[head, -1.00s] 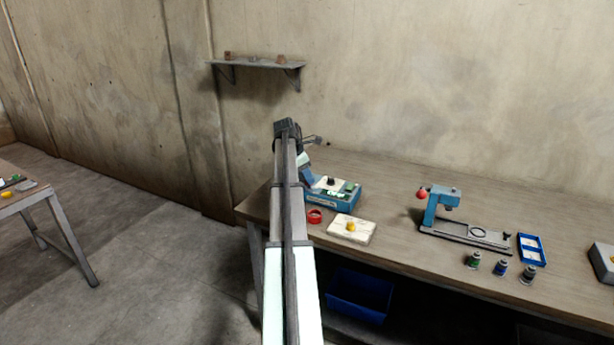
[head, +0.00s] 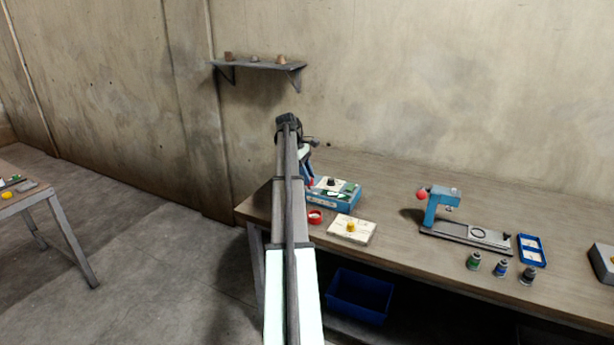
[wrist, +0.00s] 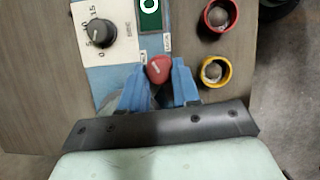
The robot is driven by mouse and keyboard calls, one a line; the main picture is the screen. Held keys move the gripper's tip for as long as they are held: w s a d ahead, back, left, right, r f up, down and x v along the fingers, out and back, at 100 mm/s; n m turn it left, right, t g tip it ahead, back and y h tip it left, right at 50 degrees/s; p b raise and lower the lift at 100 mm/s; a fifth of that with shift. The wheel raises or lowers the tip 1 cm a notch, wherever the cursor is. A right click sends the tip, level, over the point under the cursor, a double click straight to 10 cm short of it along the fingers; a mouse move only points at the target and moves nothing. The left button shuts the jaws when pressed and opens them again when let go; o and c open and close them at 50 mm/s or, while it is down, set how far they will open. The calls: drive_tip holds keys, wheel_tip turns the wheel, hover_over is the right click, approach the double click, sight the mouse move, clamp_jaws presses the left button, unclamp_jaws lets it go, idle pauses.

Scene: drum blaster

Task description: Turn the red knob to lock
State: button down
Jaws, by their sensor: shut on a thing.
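The red knob (wrist: 158,69) sits at the near edge of the control box's light panel in the wrist view, with small labels on both sides. A pale pointer mark shows on its top. My gripper (wrist: 160,85) has its blue fingers closed on either side of the knob. The box (wrist: 95,65) also carries a black numbered dial (wrist: 102,33) and a green plate (wrist: 150,17) marked with a white ring. In the head view the blue-sided box (head: 345,201) stands on the bench.
A red ring (head: 315,217) and a pale block with a yellow knob (head: 350,229) lie in front of the box. A blue bin (head: 360,295) is below.

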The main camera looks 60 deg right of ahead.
drive_tip(key=shift+d+m+y, duration=0.15)
drive_tip(key=shift+m+y, duration=0.65)
drive_tip(key=shift+m, duration=1.1)
drive_tip(key=c, duration=0.8)
unclamp_jaws()
